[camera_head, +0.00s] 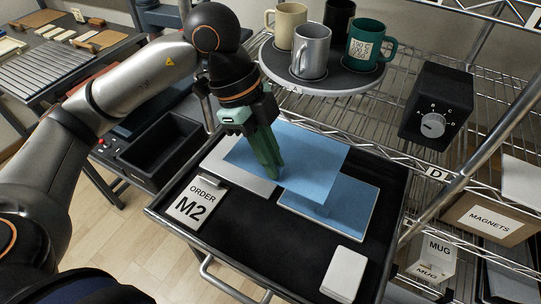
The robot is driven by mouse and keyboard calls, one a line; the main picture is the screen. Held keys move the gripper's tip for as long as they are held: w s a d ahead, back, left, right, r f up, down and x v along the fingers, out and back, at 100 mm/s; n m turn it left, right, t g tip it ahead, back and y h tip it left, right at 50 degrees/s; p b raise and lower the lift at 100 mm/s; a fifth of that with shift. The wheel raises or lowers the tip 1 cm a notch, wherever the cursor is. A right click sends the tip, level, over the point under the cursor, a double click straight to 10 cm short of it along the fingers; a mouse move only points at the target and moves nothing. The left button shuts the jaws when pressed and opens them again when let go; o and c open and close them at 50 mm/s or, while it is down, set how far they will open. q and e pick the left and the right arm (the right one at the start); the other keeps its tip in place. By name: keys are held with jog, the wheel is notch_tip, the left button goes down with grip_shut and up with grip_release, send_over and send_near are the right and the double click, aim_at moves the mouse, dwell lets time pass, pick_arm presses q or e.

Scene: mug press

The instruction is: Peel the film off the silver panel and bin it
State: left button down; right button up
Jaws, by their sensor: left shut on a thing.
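The silver panel (238,180) lies in the black tray, its bare left and front parts showing. A translucent blue film (315,160) covers its rest and reaches right, past the panel, over the back edge of a second, blue-faced plate (330,208). My left gripper (268,170) points down over the film's left part, shut on the film. How far the film is lifted from the panel is hard to tell. My right gripper is not in view.
The black tray (240,238) also holds an "ORDER M2" card (190,205) and a white block (344,273). An open black box (165,150) stands left of it. Behind are a round stand (330,84) with several mugs, a dial box (436,110) and wire shelves.

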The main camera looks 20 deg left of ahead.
pick_arm(q)
jog(key=shift+r+p, duration=1.6)
jog(key=shift+r, duration=0.25)
